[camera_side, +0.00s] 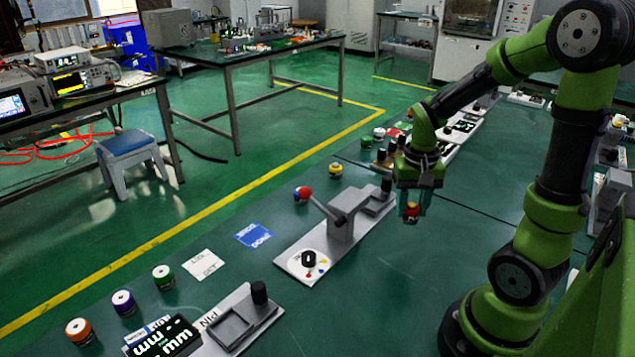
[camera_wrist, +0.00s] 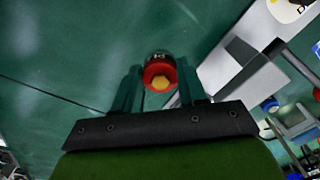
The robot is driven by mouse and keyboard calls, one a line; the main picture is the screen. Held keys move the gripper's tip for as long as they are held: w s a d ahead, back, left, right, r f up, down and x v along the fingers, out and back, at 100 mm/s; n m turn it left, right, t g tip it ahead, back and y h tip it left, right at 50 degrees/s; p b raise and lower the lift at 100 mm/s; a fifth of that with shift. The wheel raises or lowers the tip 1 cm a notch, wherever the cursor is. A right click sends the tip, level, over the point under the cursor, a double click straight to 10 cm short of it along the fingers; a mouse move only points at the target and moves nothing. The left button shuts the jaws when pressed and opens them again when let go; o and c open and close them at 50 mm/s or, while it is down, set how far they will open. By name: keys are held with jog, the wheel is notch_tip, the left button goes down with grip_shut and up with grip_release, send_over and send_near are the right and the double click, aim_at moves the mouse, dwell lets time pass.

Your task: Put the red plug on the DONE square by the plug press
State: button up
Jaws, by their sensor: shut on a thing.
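The red plug (camera_side: 412,211) has a red body and a yellowish part and hangs between the fingers of my gripper (camera_side: 411,200), above the green bench. In the wrist view the red plug (camera_wrist: 158,73), with a yellow hexagonal centre and a dark far end, sits between the two teal fingertips (camera_wrist: 157,80). My gripper is shut on it. The blue DONE square (camera_side: 254,235) lies flat and bare on the bench, left of the press. The plug press (camera_side: 343,222) has a grey body, a lever with a red and blue ball, and a white dial plate.
A white square (camera_side: 203,264) lies left of the DONE square. A gauge with a display (camera_side: 163,339) is at the front. A yellow-topped piece (camera_side: 335,170) stands behind the press. The raised lever (camera_side: 322,208) is an obstacle.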

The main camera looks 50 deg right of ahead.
aim_at(412, 204)
notch_tip(412, 204, up, 3)
jog(key=w+a+n, duration=0.4)
jog(key=w+a, duration=1.1)
jog(key=a, duration=0.3)
jog(key=f, duration=0.6)
jog(key=shift+d, duration=0.3)
jog(key=shift+w+f, duration=0.15)
jog(key=shift+f, duration=0.1)
jog(key=w, duration=0.5)
jog(key=w+a+f, duration=0.1)
jog(key=w, duration=0.9)
jog(key=shift+w+a+f, duration=0.2)
jog(key=shift+f, duration=1.85)
